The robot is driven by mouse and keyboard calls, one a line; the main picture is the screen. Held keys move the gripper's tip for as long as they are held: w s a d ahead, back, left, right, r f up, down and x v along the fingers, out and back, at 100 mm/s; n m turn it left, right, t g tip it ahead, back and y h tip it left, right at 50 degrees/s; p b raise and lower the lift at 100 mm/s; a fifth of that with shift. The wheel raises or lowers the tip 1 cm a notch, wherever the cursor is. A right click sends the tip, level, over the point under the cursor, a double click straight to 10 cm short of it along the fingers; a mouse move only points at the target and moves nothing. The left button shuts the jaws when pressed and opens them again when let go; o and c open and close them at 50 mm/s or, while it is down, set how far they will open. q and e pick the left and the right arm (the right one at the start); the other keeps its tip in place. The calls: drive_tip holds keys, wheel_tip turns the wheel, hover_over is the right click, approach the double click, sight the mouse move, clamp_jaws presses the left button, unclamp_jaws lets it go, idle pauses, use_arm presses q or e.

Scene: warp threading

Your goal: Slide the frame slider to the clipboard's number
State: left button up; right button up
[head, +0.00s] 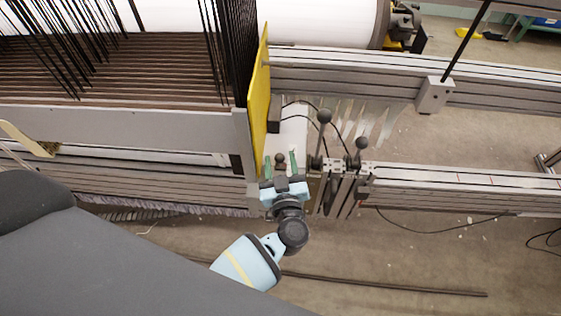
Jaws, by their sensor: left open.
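My left gripper (281,158) reaches up from the bottom middle. Its two green-tipped fingers are spread apart, with a small dark knob (280,160) showing between them. I cannot tell whether either finger touches the knob, or whether the knob belongs to the frame slider. Right of the gripper, a cluster of black-knobbed levers (340,170) is mounted at the left end of the lower metal rail. No clipboard or readable number shows. My right gripper is not in view.
A tall yellow panel (259,100) stands close to the left of the gripper. The lower rail (460,188) and upper rail (350,75) run off to the right. Dark cables hang near the levers. Open floor (430,250) lies at the lower right.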

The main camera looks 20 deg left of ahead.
use_arm(q)
drive_tip(key=shift+s, duration=0.15)
drive_tip(key=v, duration=0.6)
drive_tip(key=shift+s+d+p, duration=0.2)
drive_tip(key=shift+s+p, duration=0.1)
drive_tip(key=shift+p, duration=0.1)
drive_tip(key=shift+s+d, duration=0.25)
drive_tip(key=shift+s, duration=0.15)
drive_tip(key=shift+c, duration=0.3)
